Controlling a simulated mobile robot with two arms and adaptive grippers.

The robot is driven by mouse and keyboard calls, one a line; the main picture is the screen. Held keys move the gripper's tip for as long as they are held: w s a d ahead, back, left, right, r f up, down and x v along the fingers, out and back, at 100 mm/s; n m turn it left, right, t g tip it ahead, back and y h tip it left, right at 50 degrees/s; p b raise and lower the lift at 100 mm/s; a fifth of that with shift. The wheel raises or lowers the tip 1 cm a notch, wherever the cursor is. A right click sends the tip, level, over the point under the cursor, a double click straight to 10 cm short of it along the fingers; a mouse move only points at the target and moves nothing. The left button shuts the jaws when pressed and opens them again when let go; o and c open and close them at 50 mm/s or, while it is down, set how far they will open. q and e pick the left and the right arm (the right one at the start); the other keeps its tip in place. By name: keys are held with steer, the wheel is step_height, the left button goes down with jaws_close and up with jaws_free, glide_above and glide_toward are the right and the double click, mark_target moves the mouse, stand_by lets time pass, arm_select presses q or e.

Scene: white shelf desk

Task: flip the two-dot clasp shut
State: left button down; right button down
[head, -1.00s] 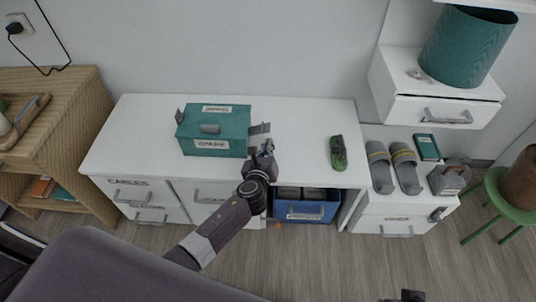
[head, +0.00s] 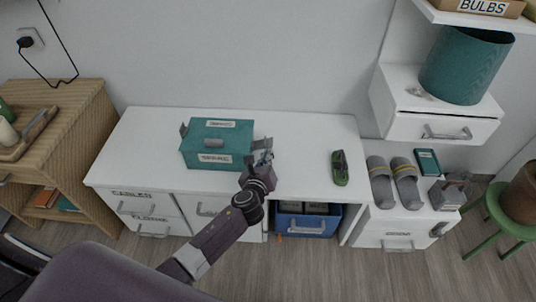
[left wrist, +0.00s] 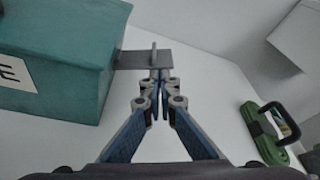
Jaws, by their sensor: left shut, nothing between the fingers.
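A teal box (head: 217,160) with a grey handle (head: 213,143) and white labels stands closed on the white desk. A grey clasp (head: 262,143) sticks out from its right side, and another grey clasp (head: 183,130) stands out at its left side. I cannot make out dots on either clasp. My left gripper (head: 267,158) is at the right-hand clasp. In the left wrist view, the left gripper (left wrist: 159,84) is shut and empty, its tips just below or at the edge of the flat clasp plate (left wrist: 136,61). Whether they touch is unclear. My right gripper is out of view.
A green corded bundle (head: 340,168) lies on the desk to the right, with clear desk between it and the box. A blue bin (head: 306,224) sits in the opening below. Grey slippers (head: 406,183) and a teal book (head: 427,161) lie on the lower cabinet at right.

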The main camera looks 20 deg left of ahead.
mark_target(262, 146)
arm_select(q)
steer(key=shift+r, duration=0.15)
steer(key=shift+a+r+n+t+h, duration=0.2)
steer(key=shift+r+n+t+h, duration=0.3)
steer(key=shift+n, duration=0.5)
steer(key=shift+r+n, duration=0.15)
steer(key=shift+n, duration=0.15)
steer(key=shift+s+a+r+n+b, duration=0.1)
steer(key=shift+a+r+n+b, duration=0.1)
steer(key=shift+n+b, duration=0.25)
steer(key=shift+s+a+r+n+t+h+b, duration=0.1)
steer(key=shift+a+r+n+t+h+b, duration=0.3)
steer(key=shift+n, duration=0.45)
steer(key=shift+r+n, duration=0.4)
steer(key=shift+n, duration=0.1)
steer(key=shift+s+a+r, duration=0.1)
steer(key=shift+a+r, duration=0.1)
steer(key=shift+a, duration=0.05)
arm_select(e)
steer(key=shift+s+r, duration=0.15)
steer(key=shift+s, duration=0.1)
